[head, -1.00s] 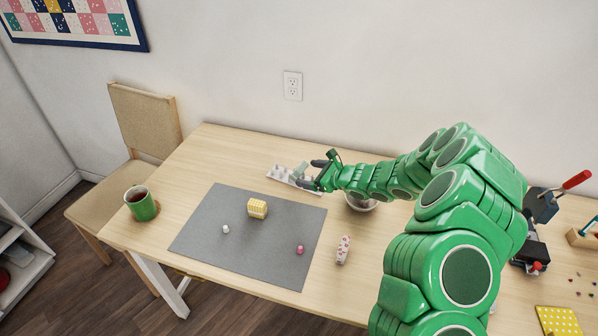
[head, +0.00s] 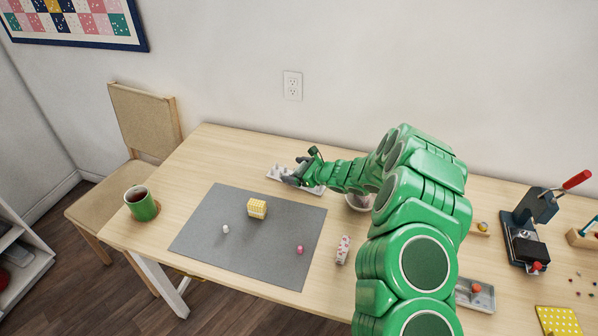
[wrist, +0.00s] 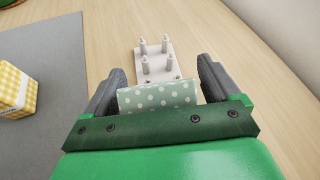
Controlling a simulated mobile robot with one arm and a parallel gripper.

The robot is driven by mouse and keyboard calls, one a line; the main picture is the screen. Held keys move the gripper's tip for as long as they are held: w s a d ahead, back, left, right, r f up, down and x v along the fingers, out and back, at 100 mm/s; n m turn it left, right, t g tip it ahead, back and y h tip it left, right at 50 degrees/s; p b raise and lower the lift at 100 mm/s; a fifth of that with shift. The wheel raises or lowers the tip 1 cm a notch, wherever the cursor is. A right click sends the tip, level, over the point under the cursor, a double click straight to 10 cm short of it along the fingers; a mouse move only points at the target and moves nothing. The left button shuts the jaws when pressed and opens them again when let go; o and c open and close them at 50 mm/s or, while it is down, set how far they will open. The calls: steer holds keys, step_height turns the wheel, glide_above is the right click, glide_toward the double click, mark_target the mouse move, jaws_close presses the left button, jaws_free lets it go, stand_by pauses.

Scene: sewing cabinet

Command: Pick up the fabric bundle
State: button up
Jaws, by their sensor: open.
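A pale green fabric bundle with white dots (wrist: 157,96) lies between the two dark fingers of my gripper (wrist: 162,72) in the wrist view. The fingers are open, one on each side of it; whether either touches it I cannot tell. In the head view my gripper (head: 292,178) is over a white pegged stand (head: 277,172) at the back of the table and hides the green bundle. The stand's pegs also show in the wrist view (wrist: 157,60). A yellow gingham bundle (head: 257,209) sits on the grey mat, and a pink-patterned bundle (head: 343,250) lies right of the mat.
The grey mat (head: 205,235) holds a white spool-like item (head: 226,229) and a pink one (head: 300,250). A green mug (head: 142,204) stands at the left edge. A bowl (head: 360,202) is partly behind my arm. A press (head: 530,230) stands at the right.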

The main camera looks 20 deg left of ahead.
steer(key=c, duration=1.1)
steer(key=shift+r, duration=0.1)
steer(key=shift+r, duration=0.65)
steer(key=s+d+r, duration=0.2)
steer(key=s+r, duration=0.1)
steer(key=s, duration=0.1)
steer(key=s+d+r, duration=0.2)
steer(key=s+r, duration=0.2)
steer(key=s+d+r, duration=0.2)
steer(key=s+r, duration=0.2)
steer(key=shift+d+r, duration=0.25)
steer(key=shift+d, duration=0.15)
